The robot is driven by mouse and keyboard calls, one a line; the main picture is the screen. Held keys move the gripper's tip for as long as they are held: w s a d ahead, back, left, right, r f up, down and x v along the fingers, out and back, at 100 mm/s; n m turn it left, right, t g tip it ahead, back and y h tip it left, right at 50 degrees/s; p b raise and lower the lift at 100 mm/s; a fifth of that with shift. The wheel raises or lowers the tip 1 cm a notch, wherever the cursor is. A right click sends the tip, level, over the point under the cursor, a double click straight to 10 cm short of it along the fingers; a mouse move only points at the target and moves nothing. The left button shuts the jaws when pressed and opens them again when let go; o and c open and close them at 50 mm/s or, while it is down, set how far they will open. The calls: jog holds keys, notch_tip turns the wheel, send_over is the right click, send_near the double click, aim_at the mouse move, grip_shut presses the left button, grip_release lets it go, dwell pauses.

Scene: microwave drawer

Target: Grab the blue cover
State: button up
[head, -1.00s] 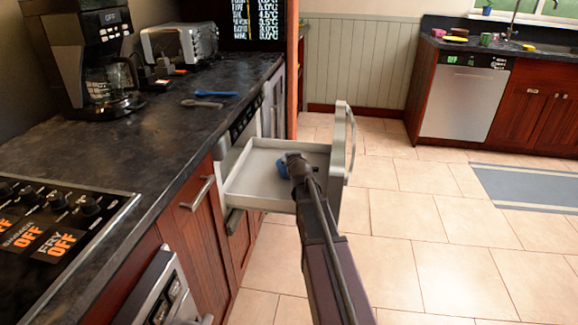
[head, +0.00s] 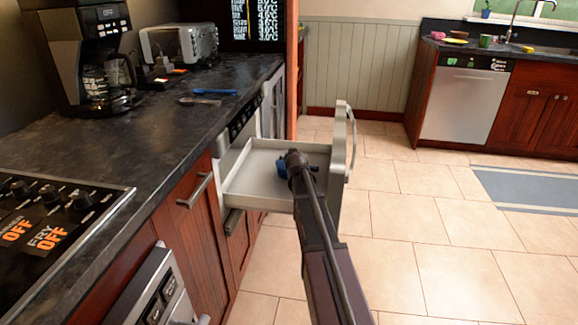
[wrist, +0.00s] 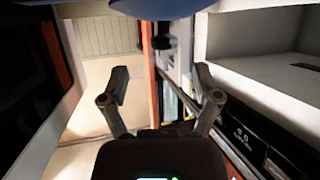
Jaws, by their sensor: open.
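The only loose blue thing I can make out clearly is a slim blue utensil (head: 222,92) on the dark counter, shaped like a spoon. A small blue patch shows beside the end of my arm in the head view, over the open drawer (head: 247,178); I cannot tell whether it is the cover or part of my arm. My gripper (wrist: 164,96) is open in the wrist view, with nothing between its spread fingers. In the head view my arm hides its fingertips. Blurred bluish-grey rounded shapes at the top of the wrist view cannot be identified.
The drawer's tall front panel (head: 340,150) stands just right of my arm. A grey utensil (head: 199,101), coffee maker (head: 92,60) and toaster (head: 183,45) are on the counter.

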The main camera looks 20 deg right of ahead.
jog(key=shift+w, duration=0.2)
jog(key=shift+b+x, duration=1.05)
jog(key=shift+x, duration=1.55)
jog(key=shift+a, duration=0.2)
jog(key=c, duration=1.1)
